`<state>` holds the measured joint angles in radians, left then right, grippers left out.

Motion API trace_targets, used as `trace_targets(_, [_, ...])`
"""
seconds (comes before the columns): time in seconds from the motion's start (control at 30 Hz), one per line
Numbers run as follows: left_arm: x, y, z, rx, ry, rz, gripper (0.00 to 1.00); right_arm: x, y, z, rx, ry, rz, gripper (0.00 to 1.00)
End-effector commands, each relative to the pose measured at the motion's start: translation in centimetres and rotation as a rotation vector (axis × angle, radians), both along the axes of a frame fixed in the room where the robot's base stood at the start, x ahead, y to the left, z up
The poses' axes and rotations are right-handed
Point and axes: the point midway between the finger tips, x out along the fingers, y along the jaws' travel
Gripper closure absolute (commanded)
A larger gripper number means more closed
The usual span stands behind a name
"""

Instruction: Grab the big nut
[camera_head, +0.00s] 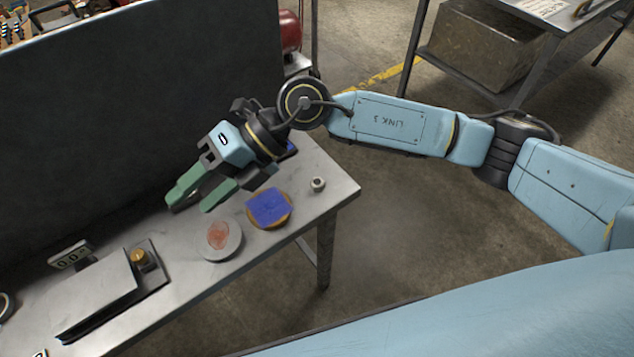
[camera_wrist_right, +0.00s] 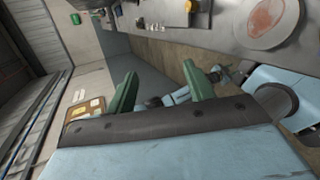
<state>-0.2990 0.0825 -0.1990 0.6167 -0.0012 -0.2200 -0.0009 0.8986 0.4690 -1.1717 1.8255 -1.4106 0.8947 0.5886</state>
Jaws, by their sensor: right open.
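A small grey metal nut (camera_head: 318,184) with a hole in its top sits on the bare right end of the grey table, in the head view. I take it for the big nut; I cannot make it out in the right wrist view. My right gripper (camera_head: 190,202) is open, its two green fingers apart with nothing between them. It hangs over the back of the table, to the left of the nut and well away from it. Its fingers also show in the right wrist view (camera_wrist_right: 160,69). My left gripper is not identifiable in either view.
A blue item (camera_head: 268,206) on a round wooden disc lies between gripper and nut. Left of it is a grey plate (camera_head: 209,251) with a reddish patch. A dark panel (camera_head: 130,120) rises behind the table.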

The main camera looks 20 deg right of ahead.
Motion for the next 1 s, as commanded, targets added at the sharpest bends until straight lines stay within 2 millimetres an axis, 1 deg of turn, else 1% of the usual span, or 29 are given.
trace_targets(0.03, [0.0,0.0,0.0,0.000,0.000,0.000,0.64,1.5,-2.4,-1.9,-0.174,-0.063,0.027,0.47])
trace_targets(0.07, [0.0,0.0,0.0,0.000,-0.001,0.000,0.64,2.3,-4.0,-2.9,-0.274,-0.089,0.038,0.47])
trace_targets(0.1, [0.0,0.0,0.0,0.001,-0.001,0.000,0.64,3.4,-6.2,-4.0,-0.404,-0.122,0.046,0.47])
trace_targets(0.17, [0.1,0.1,0.0,0.001,-0.001,-0.001,0.64,5.2,-9.6,-5.1,-0.580,-0.160,0.043,0.47])
trace_targets(0.2, [0.1,0.2,0.0,0.002,-0.001,-0.001,0.64,6.3,-11.7,-5.4,-0.686,-0.178,0.034,0.47])
trace_targets(0.3, [0.1,0.4,0.0,0.005,-0.002,-0.002,0.64,8.5,-16.2,-5.4,-0.892,-0.211,0.003,0.47])
trace_targets(0.4, [0.1,0.8,0.0,0.009,-0.002,-0.003,0.64,9.7,-19.0,-5.0,-1.015,-0.224,-0.025,0.47])
trace_targets(0.47, [0.1,1.0,0.0,0.012,-0.003,-0.004,0.64,10.1,-20.0,-5.0,-1.054,-0.228,-0.035,0.47])
trace_targets(0.53, [0.1,1.2,-0.1,0.014,-0.002,-0.005,0.64,10.2,-20.4,-5.7,-1.075,-0.227,-0.038,0.47])
trace_targets(0.8, [0.1,1.3,-0.4,0.016,-0.002,-0.007,0.64,10.1,-20.4,-10.8,-1.073,-0.226,-0.037,0.47])
trace_targets(0.9, [0.2,1.3,-0.5,0.016,-0.002,-0.007,0.64,10.2,-20.3,-12.1,-1.073,-0.228,-0.037,0.47])
trace_targets(1.0, [0.1,1.2,-0.5,0.016,-0.002,-0.007,0.64,10.2,-20.3,-12.8,-1.071,-0.229,-0.037,0.47])
